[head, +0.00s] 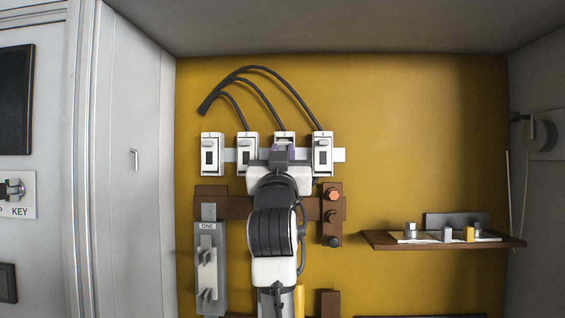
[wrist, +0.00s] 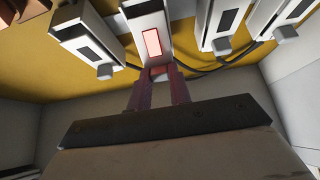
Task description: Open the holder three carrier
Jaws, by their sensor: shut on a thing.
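Holder three (head: 284,137) is the third from the left of a row of white fuse holders on the yellow back wall in the head view. My gripper mostly hides it there. In the wrist view it is the middle holder (wrist: 149,20), with a red-lit window. My gripper (wrist: 158,75) is shut on the small tab (wrist: 158,71) at the near end of its carrier, one dark red finger on each side. Whether the carrier has tilted out at all I cannot tell.
Neighbouring holders (head: 246,150) (head: 322,150) stand close on both sides, with tabs sticking out. Black cables (head: 255,80) arch above.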

